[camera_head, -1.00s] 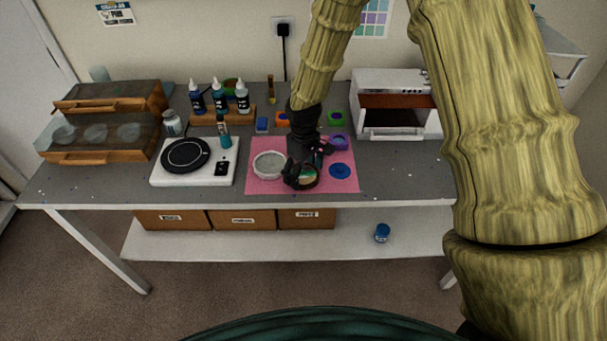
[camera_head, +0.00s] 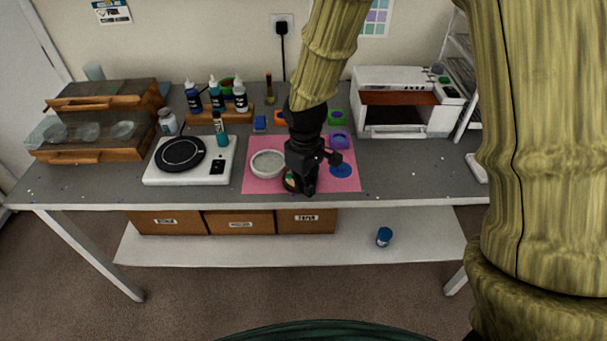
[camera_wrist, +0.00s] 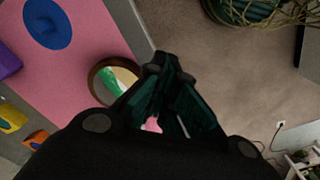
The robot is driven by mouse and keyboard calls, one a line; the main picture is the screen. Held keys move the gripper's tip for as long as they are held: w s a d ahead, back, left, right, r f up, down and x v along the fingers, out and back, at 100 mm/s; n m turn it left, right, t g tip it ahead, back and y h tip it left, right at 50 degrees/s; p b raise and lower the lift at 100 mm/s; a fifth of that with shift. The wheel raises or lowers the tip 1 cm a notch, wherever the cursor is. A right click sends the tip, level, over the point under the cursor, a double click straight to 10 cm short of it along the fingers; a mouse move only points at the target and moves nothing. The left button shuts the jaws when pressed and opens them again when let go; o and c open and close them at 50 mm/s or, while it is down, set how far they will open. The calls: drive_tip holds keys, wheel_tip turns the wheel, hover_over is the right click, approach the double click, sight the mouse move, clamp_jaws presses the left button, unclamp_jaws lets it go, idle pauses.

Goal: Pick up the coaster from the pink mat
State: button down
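The pink mat (camera_head: 260,183) lies on the table near its front edge. The coaster is a round disc with a brown rim and a green and cream face. In the head view its left part (camera_head: 289,182) shows beside my gripper (camera_head: 307,190), which hides the rest. In the wrist view the coaster (camera_wrist: 113,80) is on the mat (camera_wrist: 85,60), just left of the fingertips. My gripper (camera_wrist: 168,70) has its fingers drawn together at the tips, with nothing visible held between them. I cannot tell whether a finger touches the coaster.
A white round mould (camera_head: 267,164), a blue disc (camera_head: 341,171) and a purple mould (camera_head: 339,140) are on or by the mat. A hot plate (camera_head: 190,160) stands left, a white oven (camera_head: 395,103) behind right. The table is clear right of the mat.

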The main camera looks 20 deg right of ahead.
drive_tip(key=s+a+b, duration=0.1)
drive_tip(key=s, duration=0.5)
drive_tip(key=shift+s+a+r, duration=0.3)
drive_tip(key=shift+a, duration=0.05)
drive_tip(key=shift+c, duration=2.2)
unclamp_jaws()
drive_tip(key=shift+r, duration=0.1)
